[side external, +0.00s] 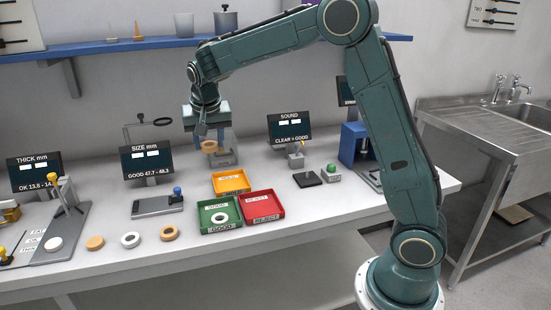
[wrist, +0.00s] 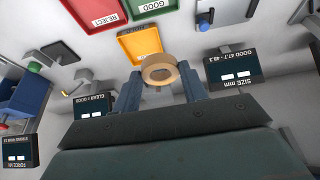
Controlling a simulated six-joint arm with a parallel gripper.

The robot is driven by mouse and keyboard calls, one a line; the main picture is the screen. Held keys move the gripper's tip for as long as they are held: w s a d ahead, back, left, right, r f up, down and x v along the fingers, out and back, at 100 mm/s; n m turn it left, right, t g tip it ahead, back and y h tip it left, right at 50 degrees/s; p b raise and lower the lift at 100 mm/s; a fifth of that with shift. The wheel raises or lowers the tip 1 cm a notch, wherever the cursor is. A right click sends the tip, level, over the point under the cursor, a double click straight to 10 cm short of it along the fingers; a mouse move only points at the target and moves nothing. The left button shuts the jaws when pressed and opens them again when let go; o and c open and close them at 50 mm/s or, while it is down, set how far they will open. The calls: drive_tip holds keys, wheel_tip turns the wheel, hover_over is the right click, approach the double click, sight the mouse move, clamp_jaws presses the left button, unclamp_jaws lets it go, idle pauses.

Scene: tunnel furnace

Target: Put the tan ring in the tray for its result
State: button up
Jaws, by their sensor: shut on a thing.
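My gripper (side external: 209,140) is shut on a tan ring (side external: 209,147) and holds it above the back of the bench. In the side view the yellow tray (side external: 231,193) is in front of and below the ring. The green GOOD tray (side external: 202,222) has a white ring (side external: 220,217) in it. The red REJECT tray (side external: 280,212) is to its right and looks empty. The yellow tray's label is too small to read.
The SIZE screen (side external: 147,160) and SOUND screen (side external: 289,130) stand left and right. Their white readouts are unreadable. More rings, including a tan ring (side external: 169,232), lie along the front. A blue shelf (side external: 120,45) runs behind.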

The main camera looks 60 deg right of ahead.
hover_over(217, 209)
drive_tip(key=s+a, duration=0.1)
wheel_tip(217, 209, down, 16)
drive_tip(key=shift+r, duration=0.25)
drive_tip(key=shift+f, duration=2.15)
drive_tip(key=shift+f, duration=0.15)
drive_tip(key=o, duration=1)
drive_tip(key=shift+v, duration=6.2)
